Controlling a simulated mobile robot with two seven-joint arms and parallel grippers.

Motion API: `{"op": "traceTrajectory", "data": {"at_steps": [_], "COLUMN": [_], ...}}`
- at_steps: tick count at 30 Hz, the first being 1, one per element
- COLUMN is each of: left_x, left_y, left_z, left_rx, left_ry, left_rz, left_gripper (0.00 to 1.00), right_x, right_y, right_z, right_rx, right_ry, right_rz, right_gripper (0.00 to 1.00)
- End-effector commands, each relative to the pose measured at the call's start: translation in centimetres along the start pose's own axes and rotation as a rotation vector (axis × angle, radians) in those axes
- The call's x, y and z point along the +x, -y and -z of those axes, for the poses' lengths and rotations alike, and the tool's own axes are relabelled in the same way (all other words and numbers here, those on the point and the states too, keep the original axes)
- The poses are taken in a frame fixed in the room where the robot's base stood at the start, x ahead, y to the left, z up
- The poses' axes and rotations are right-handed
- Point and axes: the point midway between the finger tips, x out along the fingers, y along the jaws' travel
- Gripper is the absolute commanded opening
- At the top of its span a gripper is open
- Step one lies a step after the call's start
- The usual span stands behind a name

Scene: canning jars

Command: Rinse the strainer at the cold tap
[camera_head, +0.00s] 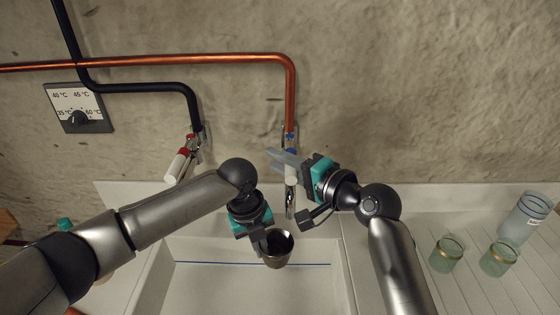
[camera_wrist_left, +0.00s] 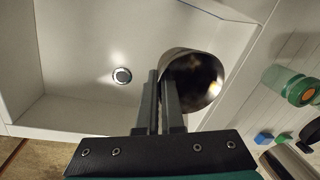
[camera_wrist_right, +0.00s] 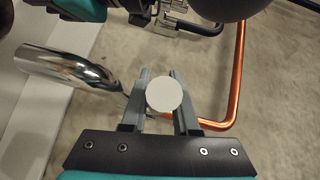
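The strainer (camera_head: 279,248) is a dark metallic cup, held over the sink (camera_head: 230,285) below the cold tap's spout. My left gripper (camera_head: 260,240) is shut on its wall; the left wrist view shows the fingers (camera_wrist_left: 160,95) close together at the edge of the strainer (camera_wrist_left: 200,78). The cold tap (camera_head: 290,190) is chrome with a blue mark, under the copper pipe. My right gripper (camera_head: 285,160) is at its handle. In the right wrist view its fingers lie on either side of a white round handle end (camera_wrist_right: 165,95), which hides any contact. I see no clear water stream from the spout (camera_wrist_right: 70,68).
Left of it is a tap with a red-and-white handle (camera_head: 178,165) on the black pipe. A temperature dial (camera_head: 78,110) is on the wall. Glass jars (camera_head: 446,254) stand on the right drainboard. The drain (camera_wrist_left: 122,75) is uncovered.

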Motion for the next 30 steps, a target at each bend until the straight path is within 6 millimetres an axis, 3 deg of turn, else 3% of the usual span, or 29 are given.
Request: {"op": "traceTrajectory", "data": {"at_steps": [5, 30], "left_x": [-0.02, -0.01], "left_y": [0.02, 0.01], "left_z": [0.0, -0.01], "left_rx": [0.0, 0.0], "left_ry": [0.0, 0.0], "left_rz": [0.0, 0.0], "left_gripper": [0.0, 0.0], "right_x": [-0.03, -0.04], "right_y": [-0.05, -0.12], "right_z": [0.01, 0.02], "right_rx": [0.0, 0.0], "right_ry": [0.0, 0.0], "right_rz": [-0.001, -0.003], "right_gripper": [0.0, 0.0]}}
